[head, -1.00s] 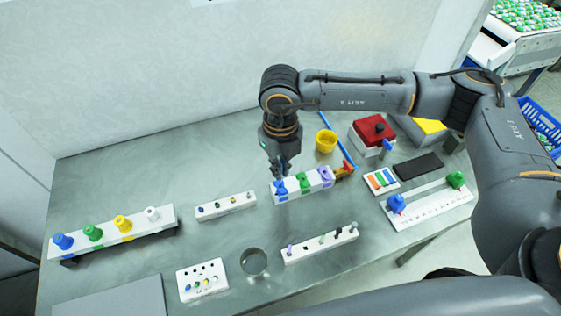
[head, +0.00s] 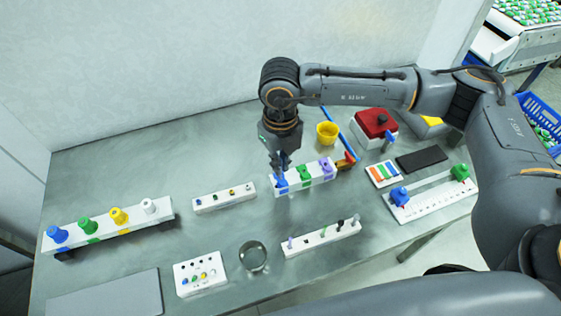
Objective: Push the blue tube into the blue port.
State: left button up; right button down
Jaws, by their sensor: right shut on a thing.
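A white block (head: 307,181) with blue, green and purple fittings lies mid-table. The blue tube (head: 281,183) is a small blue piece at the block's left end, where the blue port is. My right gripper (head: 280,172) points down at this end, shut on the blue tube. The fingers partly cover the tube, and how deep it sits in the port cannot be told. The green (head: 304,173) and purple (head: 326,167) fittings stand to its right. My left gripper is not in view.
A yellow cup (head: 327,133), a long blue rod (head: 339,135) and a red-topped box (head: 376,124) are behind and right. A white strip (head: 224,198) lies left, a peg strip (head: 322,239) and metal ring (head: 253,257) in front. Table between is clear.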

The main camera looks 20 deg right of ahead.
jog(key=shift+b, duration=0.4)
dwell(0.7)
jog(key=shift+f+b, duration=0.4)
jog(key=shift+b, duration=0.2)
dwell(0.5)
jog(key=shift+f, duration=0.2)
jog(key=shift+f+b, duration=0.3)
jog(key=shift+b, duration=0.2)
jog(key=shift+f+b, duration=0.55)
jog(key=c, duration=1.4)
grip_release()
jog(key=shift+c, duration=0.2)
jog(key=shift+r, duration=0.1)
